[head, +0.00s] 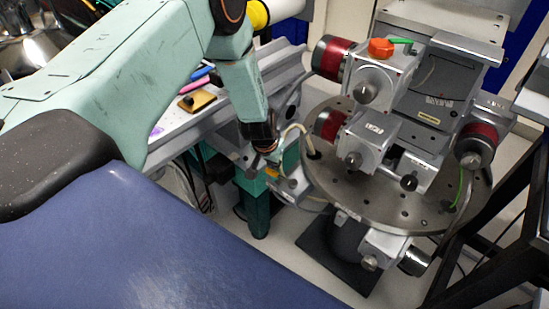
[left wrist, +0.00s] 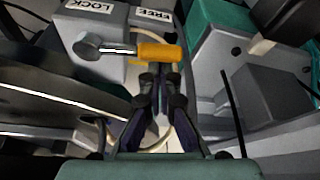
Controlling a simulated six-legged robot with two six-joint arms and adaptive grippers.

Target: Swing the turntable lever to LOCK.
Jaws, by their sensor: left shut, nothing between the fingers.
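The turntable lever shows in the left wrist view as a grey arm on a round pivot with a yellow-orange handle (left wrist: 158,52). The handle points right in that view, on the side of the FREE label (left wrist: 153,15); the LOCK label (left wrist: 90,5) is at the left, above the pivot. My left gripper (left wrist: 160,80) is shut and empty, its fingertips just below the handle; I cannot tell whether they touch it. In the head view the left gripper (head: 268,150) is beside the round turntable (head: 410,215), and the lever handle (head: 272,172) is partly hidden. My right gripper is not in view.
Grey stages with red-banded motors (head: 330,58) stand on the turntable. A pale cable (head: 297,130) loops close to the left gripper. A bench (head: 180,125) with small tools lies behind the left arm. A black frame (head: 490,220) stands at the right.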

